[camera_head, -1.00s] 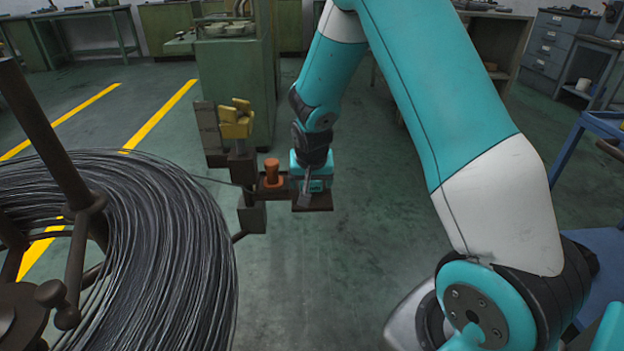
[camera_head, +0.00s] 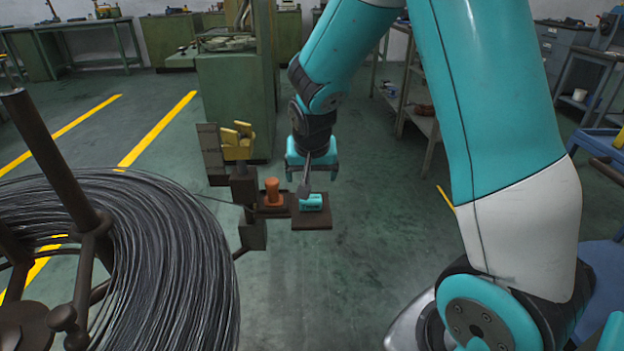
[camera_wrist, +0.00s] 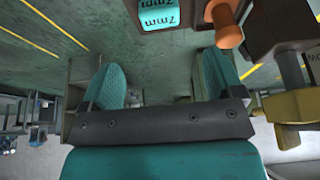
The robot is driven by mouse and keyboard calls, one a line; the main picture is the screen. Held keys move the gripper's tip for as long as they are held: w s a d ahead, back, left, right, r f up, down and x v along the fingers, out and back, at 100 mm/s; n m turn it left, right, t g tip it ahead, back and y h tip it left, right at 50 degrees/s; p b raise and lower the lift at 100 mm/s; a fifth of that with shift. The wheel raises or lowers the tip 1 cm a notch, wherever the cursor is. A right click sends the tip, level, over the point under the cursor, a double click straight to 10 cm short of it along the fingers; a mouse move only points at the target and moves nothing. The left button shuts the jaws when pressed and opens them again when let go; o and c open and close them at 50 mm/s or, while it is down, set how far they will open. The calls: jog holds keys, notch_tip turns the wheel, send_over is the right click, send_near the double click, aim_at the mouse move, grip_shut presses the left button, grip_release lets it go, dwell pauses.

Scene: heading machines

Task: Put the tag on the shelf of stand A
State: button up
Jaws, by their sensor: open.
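The tag is a small teal block (camera_head: 312,202) lying on a flat brown shelf (camera_head: 312,222) of the stand. In the wrist view the tag (camera_wrist: 160,14) shows "7mm" on its faces, near the top edge. My gripper (camera_head: 311,180) is above and behind the tag, apart from it. In the wrist view its two teal fingers (camera_wrist: 162,80) are spread with nothing between them. A grey part (camera_head: 304,187) of the stand or gripper area stands before the gripper; I cannot tell which it belongs to. I cannot read a stand letter.
An orange knob-like piece (camera_head: 272,191) stands on a tray left of the tag; it also shows in the wrist view (camera_wrist: 226,28). A yellow block-like fixture (camera_head: 238,141) rises further left. A large wire coil (camera_head: 150,260) fills the left front. The floor right of the shelf is clear.

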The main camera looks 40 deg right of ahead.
jog(key=s+a+r+n+y, duration=0.2)
jog(key=s+a+r+n, duration=0.15)
jog(key=a, duration=0.25)
jog(key=s+a+r+n+y, duration=0.2)
jog(key=s+a+r, duration=0.1)
jog(key=s+a, duration=0.3)
jog(key=s+a+r+n+g+y, duration=0.1)
jog(key=s+a+r+n+g, duration=0.1)
jog(key=s+a+n, duration=0.2)
jog(key=s+a+r+n+g+y, duration=0.1)
jog(key=s+a+r+n, duration=0.2)
jog(key=s, duration=0.8)
jog(key=shift+a+r+n+g+y, duration=0.2)
jog(key=shift+a+n+g+y, duration=0.2)
jog(key=shift+a+n, duration=0.6)
jog(key=shift+a+m, duration=0.25)
jog(key=shift+m, duration=0.1)
